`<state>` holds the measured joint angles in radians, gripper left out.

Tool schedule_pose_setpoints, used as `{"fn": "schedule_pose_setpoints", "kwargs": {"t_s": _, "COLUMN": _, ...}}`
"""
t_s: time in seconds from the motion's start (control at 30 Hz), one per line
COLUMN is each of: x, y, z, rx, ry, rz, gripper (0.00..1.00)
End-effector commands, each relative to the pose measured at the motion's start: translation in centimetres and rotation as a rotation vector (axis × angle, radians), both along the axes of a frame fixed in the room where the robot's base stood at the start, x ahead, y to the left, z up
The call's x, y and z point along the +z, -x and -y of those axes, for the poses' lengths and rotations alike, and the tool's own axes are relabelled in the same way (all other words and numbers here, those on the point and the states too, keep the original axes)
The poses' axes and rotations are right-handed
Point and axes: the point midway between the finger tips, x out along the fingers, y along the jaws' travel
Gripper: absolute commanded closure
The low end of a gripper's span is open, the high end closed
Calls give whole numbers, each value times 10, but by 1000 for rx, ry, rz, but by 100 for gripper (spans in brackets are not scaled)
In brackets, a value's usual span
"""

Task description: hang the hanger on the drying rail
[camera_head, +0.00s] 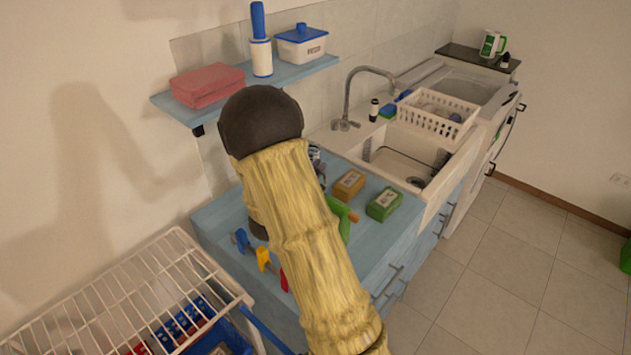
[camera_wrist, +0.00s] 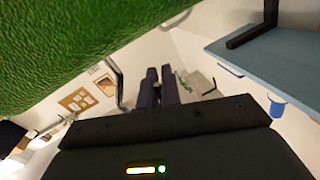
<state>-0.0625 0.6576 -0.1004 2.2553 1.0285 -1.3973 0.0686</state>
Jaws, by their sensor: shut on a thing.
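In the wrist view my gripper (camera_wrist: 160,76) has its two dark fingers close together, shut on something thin. The held thing is hardly visible there; I take it to be the hanger, which I cannot make out clearly in either view. In the head view my arm hides the gripper, over the blue counter. A white wire drying rack (camera_head: 178,268) stands at the lower left, apart from my arm. I take its rods to be the drying rail, but cannot tell for sure.
Blue (camera_head: 241,240), yellow (camera_head: 264,258) and red small items lie on the counter, beside a brown block (camera_head: 349,185) and a green block (camera_head: 384,204). A wall shelf (camera_head: 325,64) holds a pink stack and a white box. Open floor lies at right.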

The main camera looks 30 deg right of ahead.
Motion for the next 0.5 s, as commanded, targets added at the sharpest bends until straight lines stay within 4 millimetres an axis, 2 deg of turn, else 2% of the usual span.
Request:
{"fn": "schedule_pose_setpoints", "kwargs": {"t_s": 0.13, "x": -8, "y": 0, "z": 1, "rx": -1, "ry": 1, "rz": -3, "gripper": 100}}
{"fn": "schedule_pose_setpoints", "kwargs": {"t_s": 0.33, "x": -33, "y": 0, "z": 1, "rx": -1, "ry": 2, "rz": -4, "gripper": 100}}
{"fn": "schedule_pose_setpoints", "kwargs": {"t_s": 0.5, "x": -41, "y": -1, "z": -2, "rx": 4, "ry": 1, "rz": 0, "gripper": 100}}
